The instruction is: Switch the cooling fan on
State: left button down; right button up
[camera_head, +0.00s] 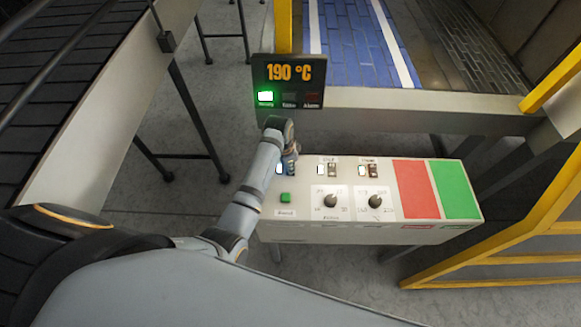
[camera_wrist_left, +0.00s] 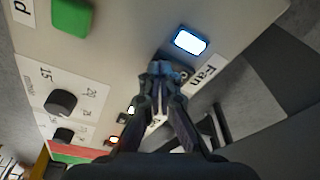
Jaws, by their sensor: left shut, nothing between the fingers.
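The control panel (camera_head: 300,228) is a pale box with several switches, knobs and buttons. The Fan label (camera_wrist_left: 205,77) shows in the left wrist view, next to a lit white lamp (camera_wrist_left: 190,41); that lamp also shows at the panel's upper left in the head view (camera_head: 279,170). My left gripper (camera_wrist_left: 165,72) is shut and empty, its tips over the panel beside the Fan label and lamp. In the head view my left gripper (camera_head: 290,163) covers this corner. The fan switch is mostly hidden by the fingertips; its position and any contact cannot be told.
A green button (camera_head: 285,197) and two black knobs (camera_head: 330,201) (camera_head: 375,201) lie close by. Two more switches (camera_head: 332,170) (camera_head: 373,170) sit to the right, then red and green plates (camera_head: 415,190) (camera_head: 455,189). A display (camera_head: 289,82) reads 190 °C. Yellow rails (camera_head: 520,240) stand right.

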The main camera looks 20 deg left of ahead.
pick_arm(q)
notch_tip(320, 180, up, 3)
jog(key=shift+f+p, duration=0.2)
jog(key=shift+p, duration=0.75)
jog(key=shift+r, duration=2.2)
